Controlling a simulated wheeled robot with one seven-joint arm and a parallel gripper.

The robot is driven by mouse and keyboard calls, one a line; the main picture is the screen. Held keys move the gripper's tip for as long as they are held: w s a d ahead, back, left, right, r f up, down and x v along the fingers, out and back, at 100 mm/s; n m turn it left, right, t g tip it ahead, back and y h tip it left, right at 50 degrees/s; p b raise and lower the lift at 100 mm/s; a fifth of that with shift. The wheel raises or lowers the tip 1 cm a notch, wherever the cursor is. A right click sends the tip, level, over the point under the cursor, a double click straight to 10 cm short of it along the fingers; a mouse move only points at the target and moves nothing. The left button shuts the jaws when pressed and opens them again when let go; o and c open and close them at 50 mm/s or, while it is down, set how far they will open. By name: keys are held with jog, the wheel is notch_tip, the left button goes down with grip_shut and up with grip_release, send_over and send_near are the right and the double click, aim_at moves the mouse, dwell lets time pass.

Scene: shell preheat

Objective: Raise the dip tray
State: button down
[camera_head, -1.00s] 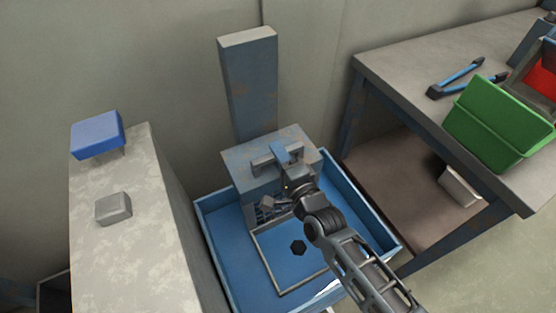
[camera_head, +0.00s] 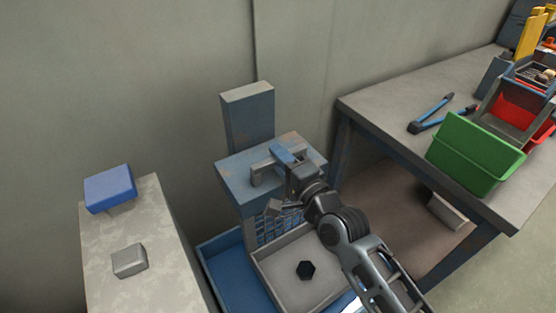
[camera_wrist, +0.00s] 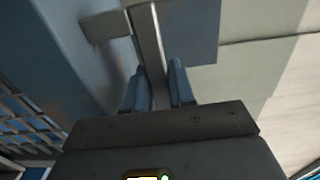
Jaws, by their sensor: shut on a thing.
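The dip tray (camera_head: 281,263) is a shallow grey tray with a raised rim, in front of a blue carriage block (camera_head: 238,172). A dark hexagonal piece (camera_head: 306,270) lies in it. A grey bar handle (camera_head: 256,178) stands on top of the block. My gripper (camera_head: 287,157) is shut on this handle. In the wrist view, the blue fingers of my gripper (camera_wrist: 160,88) stand on both sides of the handle bar (camera_wrist: 148,42). The tray sits above the blue basin (camera_head: 232,275). My arm hides the tray's right side.
A blue column (camera_head: 248,122) rises behind the block. A pale pedestal (camera_head: 150,220) at left bears a blue block (camera_head: 109,188) and a grey block (camera_head: 129,261). A workbench (camera_head: 395,105) at right holds a green bin (camera_head: 475,152) and blue-handled pliers (camera_head: 432,114).

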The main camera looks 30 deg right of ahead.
jog(key=shift+r, duration=0.4)
jog(key=c, duration=1.2)
grip_release()
jog(key=shift+o, duration=0.8)
jog(key=shift+f, duration=0.1)
jog(key=shift+s+f, duration=0.1)
jog(key=shift+s, duration=0.15)
jog(key=s+b, duration=0.1)
jog(key=s, duration=0.6)
jog(key=shift+s, duration=0.15)
